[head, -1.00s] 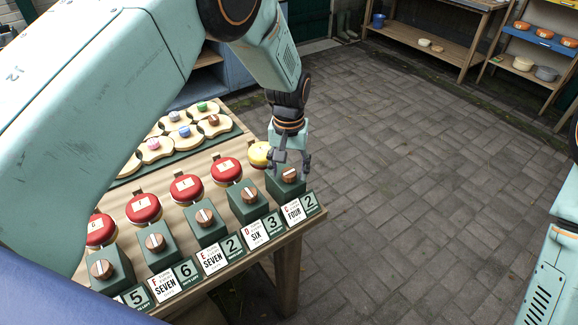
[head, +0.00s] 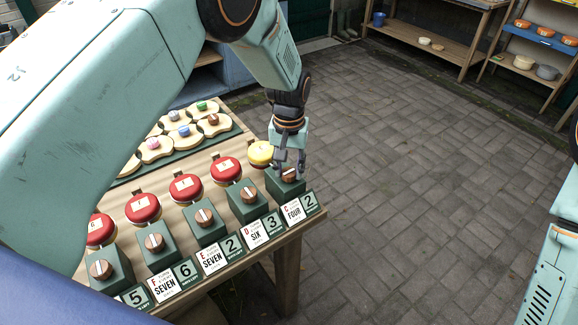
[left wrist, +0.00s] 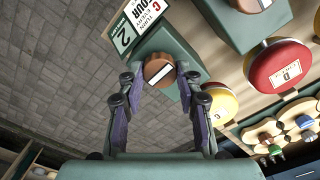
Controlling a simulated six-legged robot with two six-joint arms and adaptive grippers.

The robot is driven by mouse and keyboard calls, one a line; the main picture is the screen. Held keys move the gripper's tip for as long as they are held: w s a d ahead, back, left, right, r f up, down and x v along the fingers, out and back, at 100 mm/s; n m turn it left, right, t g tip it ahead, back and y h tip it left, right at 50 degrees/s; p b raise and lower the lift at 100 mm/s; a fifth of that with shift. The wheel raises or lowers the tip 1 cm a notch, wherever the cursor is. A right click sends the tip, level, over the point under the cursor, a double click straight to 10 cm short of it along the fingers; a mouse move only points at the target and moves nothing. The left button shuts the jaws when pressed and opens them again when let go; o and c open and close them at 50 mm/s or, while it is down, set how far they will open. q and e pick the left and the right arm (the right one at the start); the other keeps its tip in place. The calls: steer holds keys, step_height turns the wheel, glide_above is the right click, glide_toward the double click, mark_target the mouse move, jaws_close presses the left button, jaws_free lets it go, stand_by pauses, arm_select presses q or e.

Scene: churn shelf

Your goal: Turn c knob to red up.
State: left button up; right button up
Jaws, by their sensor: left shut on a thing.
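The C knob (head: 289,174) is a round brown knob with a pale bar, on a dark green block at the right end of the row. My left gripper (head: 289,168) comes down from above with its fingers around the knob. In the left wrist view the fingertips of my left gripper (left wrist: 159,77) are on both sides of the C knob (left wrist: 158,69), shut on it. My right gripper is not in view.
The other knobs, such as the D knob (head: 249,194), stand close by on the left, with red-topped indicators (head: 226,169) behind them. Label cards (head: 293,212) line the front edge of the wooden table (head: 262,249). Open paving (head: 420,200) lies to the right.

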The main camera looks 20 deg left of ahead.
arm_select(q)
steer(key=shift+n, duration=0.3)
steer(key=n, duration=0.3)
steer(key=shift+n, duration=0.4)
steer(key=n, duration=0.4)
steer(key=shift+n, duration=0.3)
steer(key=n, duration=0.8)
steer(key=shift+b, duration=0.35)
steer(key=shift+r+n, duration=0.1)
steer(key=shift+n, duration=0.4)
steer(key=o, duration=1.2)
steer(key=shift+c, duration=0.2)
